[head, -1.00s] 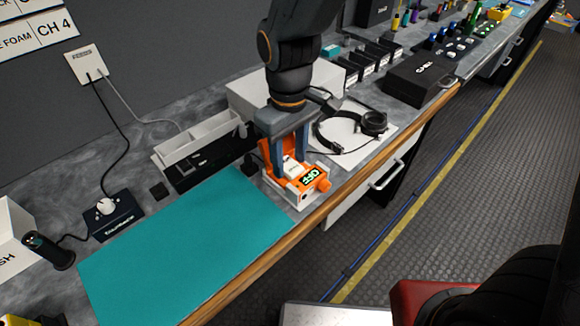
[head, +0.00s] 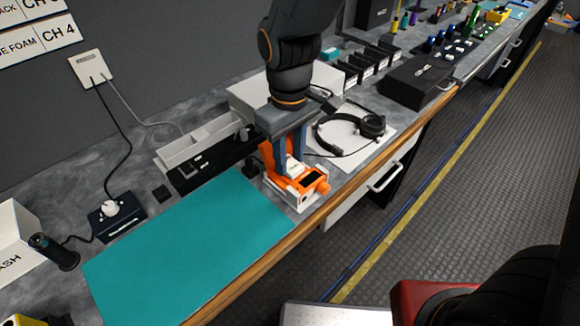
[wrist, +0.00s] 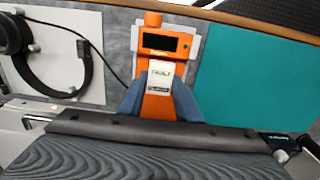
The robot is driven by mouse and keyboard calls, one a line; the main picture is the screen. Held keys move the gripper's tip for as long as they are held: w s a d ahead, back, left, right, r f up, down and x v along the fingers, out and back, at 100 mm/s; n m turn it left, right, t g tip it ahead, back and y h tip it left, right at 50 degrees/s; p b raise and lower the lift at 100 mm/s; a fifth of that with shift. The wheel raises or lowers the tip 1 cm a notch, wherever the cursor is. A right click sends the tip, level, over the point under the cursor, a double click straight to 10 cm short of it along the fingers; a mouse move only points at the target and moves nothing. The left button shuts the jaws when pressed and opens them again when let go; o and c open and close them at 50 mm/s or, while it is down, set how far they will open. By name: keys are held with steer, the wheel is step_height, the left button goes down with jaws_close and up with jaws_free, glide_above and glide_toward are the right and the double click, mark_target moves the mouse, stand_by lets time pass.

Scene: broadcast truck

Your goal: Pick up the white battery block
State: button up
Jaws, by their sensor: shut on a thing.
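The white battery block (head: 293,166) sits at the orange device (head: 309,186) on the counter; it also shows in the wrist view (wrist: 160,76) with dark print on it. My gripper (wrist: 160,104) has its two blue-grey fingers on either side of the block and is shut on it. In the head view my gripper (head: 290,158) comes down from above, and its fingers partly hide the block. The block still appears to be at the orange device; I cannot tell whether it is clear of it. The device's small screen (wrist: 160,42) is dark.
A teal mat (head: 190,245) lies left of the device. Headphones (head: 365,127) rest on a white sheet to the right. A white divided tray (head: 200,143) and a black case (head: 415,82) are nearby. The wooden counter edge (head: 345,185) runs close in front.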

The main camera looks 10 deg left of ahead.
mark_target(290, 164)
steer(key=shift+r+p, duration=2.5)
steer(key=shift+r, duration=0.35)
